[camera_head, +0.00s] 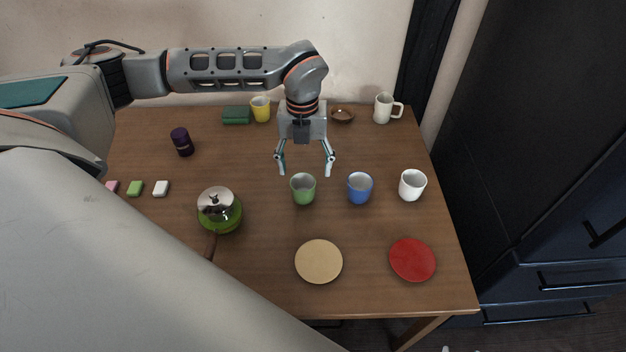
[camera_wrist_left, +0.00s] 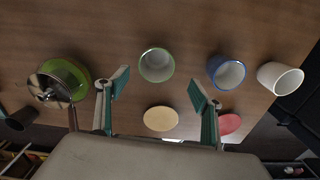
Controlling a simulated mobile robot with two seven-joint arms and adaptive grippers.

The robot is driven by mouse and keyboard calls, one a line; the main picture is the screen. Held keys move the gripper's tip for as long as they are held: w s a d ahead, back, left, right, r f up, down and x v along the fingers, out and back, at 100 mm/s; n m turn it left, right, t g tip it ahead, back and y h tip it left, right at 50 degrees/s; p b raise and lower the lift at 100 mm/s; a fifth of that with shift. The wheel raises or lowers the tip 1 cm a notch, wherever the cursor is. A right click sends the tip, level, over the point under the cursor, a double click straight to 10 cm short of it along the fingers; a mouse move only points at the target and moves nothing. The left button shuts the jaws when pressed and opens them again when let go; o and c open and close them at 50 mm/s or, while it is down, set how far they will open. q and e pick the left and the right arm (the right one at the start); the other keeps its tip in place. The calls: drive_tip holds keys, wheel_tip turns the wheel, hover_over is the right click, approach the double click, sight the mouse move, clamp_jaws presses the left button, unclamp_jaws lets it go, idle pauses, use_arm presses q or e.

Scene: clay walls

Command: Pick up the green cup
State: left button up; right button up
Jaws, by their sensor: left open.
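The green cup (camera_head: 303,190) stands upright on the wooden table, between the green kettle and the blue cup. My left gripper (camera_head: 304,172) is open and empty, pointing down above and just behind the green cup in the head view. In the left wrist view the green cup (camera_wrist_left: 156,66) shows beyond and between the two spread fingers (camera_wrist_left: 160,88), not touched by them. My right gripper is not in either view.
A blue cup (camera_head: 360,187) and a white cup (camera_head: 412,185) stand to the right. A green kettle (camera_head: 219,213) is at left. A tan plate (camera_head: 319,261) and a red plate (camera_head: 412,259) lie in front. A brown bowl (camera_head: 342,115) and white mug (camera_head: 383,108) stand behind.

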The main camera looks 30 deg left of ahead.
sight(303, 184)
use_arm(q)
drive_tip(key=shift+a+f, duration=0.2)
drive_tip(key=shift+f, duration=1.7)
drive_tip(key=shift+a+f, duration=0.2)
drive_tip(key=shift+f, duration=1.65)
drive_tip(key=c, duration=1.2)
